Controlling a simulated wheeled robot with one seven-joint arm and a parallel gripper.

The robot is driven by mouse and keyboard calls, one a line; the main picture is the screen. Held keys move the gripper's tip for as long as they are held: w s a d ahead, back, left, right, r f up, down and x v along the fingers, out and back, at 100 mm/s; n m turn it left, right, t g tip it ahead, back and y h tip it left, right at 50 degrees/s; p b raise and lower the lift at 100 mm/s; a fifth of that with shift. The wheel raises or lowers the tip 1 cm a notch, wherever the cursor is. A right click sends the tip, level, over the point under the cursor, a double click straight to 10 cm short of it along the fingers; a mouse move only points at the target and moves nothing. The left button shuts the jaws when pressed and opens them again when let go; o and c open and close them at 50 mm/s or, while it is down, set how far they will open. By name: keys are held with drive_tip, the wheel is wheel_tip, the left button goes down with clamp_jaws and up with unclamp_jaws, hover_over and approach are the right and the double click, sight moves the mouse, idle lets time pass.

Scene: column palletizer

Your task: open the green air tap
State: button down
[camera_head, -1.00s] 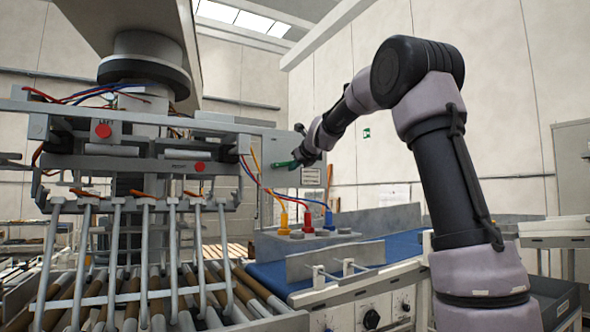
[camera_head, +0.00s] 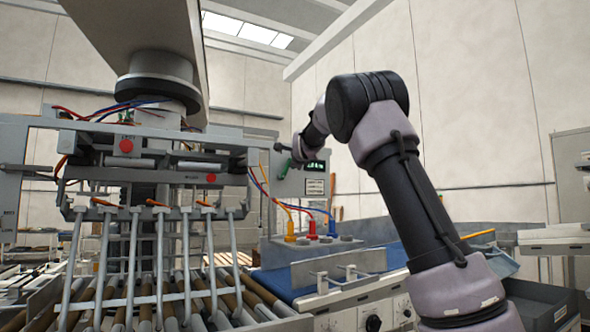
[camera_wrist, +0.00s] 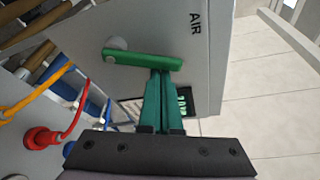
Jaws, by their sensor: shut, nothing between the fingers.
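The green air tap (camera_wrist: 145,60) is on a grey panel, in the upper middle of the wrist view. Its lever runs right from a round pivot at its left end, nearly level in the picture. My gripper (camera_wrist: 161,74) has its dark green fingers shut together and empty. The fingertips are at the lower edge of the lever, nearer its free end; I cannot tell whether they touch it.
The panel (camera_wrist: 215,60) bears the word AIR and a lit display (camera_head: 315,166). Red (camera_wrist: 42,138), yellow and blue hose connectors stand near the panel. A roller conveyor (camera_head: 150,305) lies at left, a blue belt (camera_head: 275,280) below.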

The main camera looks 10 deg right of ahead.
drive_tip(key=shift+s+a+r+n+t, duration=0.25)
drive_tip(key=shift+a+n+t, duration=0.25)
drive_tip(key=shift+n, duration=0.6)
drive_tip(key=shift+s+a+r+n+t, duration=0.1)
drive_tip(key=shift+a+r+n+t, duration=0.15)
drive_tip(key=shift+a+n, duration=0.6)
drive_tip(key=shift+d+n, duration=0.25)
